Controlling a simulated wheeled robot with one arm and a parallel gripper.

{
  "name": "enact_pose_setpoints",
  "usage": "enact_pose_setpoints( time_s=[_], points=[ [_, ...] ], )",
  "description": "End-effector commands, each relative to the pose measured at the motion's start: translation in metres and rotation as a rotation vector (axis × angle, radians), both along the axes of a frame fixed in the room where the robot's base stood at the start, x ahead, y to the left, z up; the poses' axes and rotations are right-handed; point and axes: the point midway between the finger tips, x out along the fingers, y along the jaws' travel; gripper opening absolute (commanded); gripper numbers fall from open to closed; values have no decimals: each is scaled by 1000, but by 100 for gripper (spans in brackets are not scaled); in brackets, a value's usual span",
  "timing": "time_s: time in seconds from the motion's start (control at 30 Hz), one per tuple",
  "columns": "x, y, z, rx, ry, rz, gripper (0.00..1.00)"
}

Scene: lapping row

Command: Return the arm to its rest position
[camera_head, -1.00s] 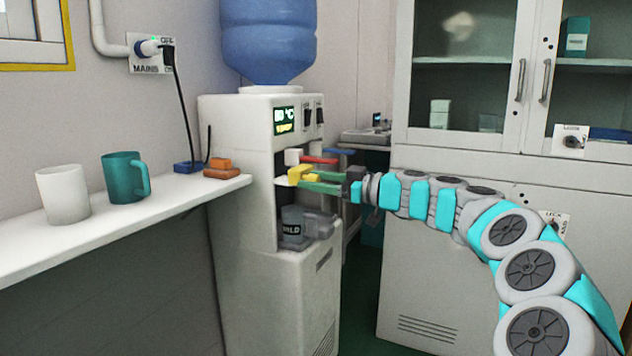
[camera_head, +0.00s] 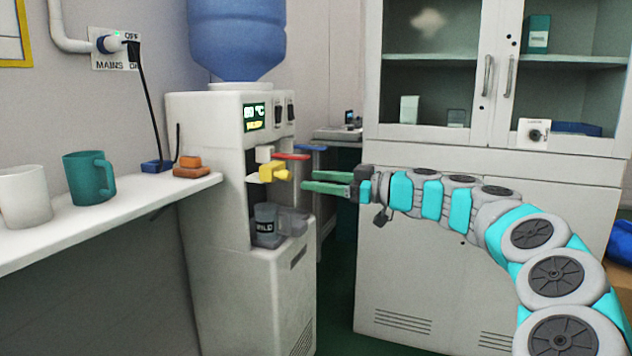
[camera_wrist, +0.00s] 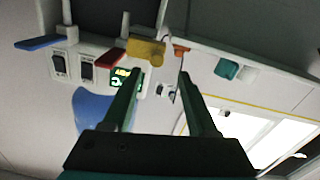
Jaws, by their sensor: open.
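My gripper (camera_head: 329,183) has two green fingers. It is open and empty, pointing left toward the water dispenser (camera_head: 281,282) and a short way right of its taps. In the wrist view the two fingers (camera_wrist: 158,88) are spread apart with nothing between them. My arm stretches in from the lower right, in front of the cabinet. A grey mug (camera_head: 292,222) stands in the dispenser bay.
A cabinet (camera_head: 440,262) stands behind my arm. A red tap (camera_head: 292,156) and a blue tap (camera_head: 311,148) are near my gripper. Open floor lies between dispenser and cabinet.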

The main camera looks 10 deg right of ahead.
Motion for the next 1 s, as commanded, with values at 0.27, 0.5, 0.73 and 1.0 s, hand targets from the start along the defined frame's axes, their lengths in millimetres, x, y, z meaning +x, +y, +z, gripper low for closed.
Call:
enact_pose_setpoints(
  time_s=[0.27, 0.5, 0.73, 1.0],
  points=[
    [-38, 63, 2, -34, 139, 112, 58],
    [-153, 168, -43, -219, 559, 236, 58],
    [-280, 182, -137, -475, 1046, 67, 58],
    [-406, 99, -226, -665, 1494, -455, 58]
  ],
)
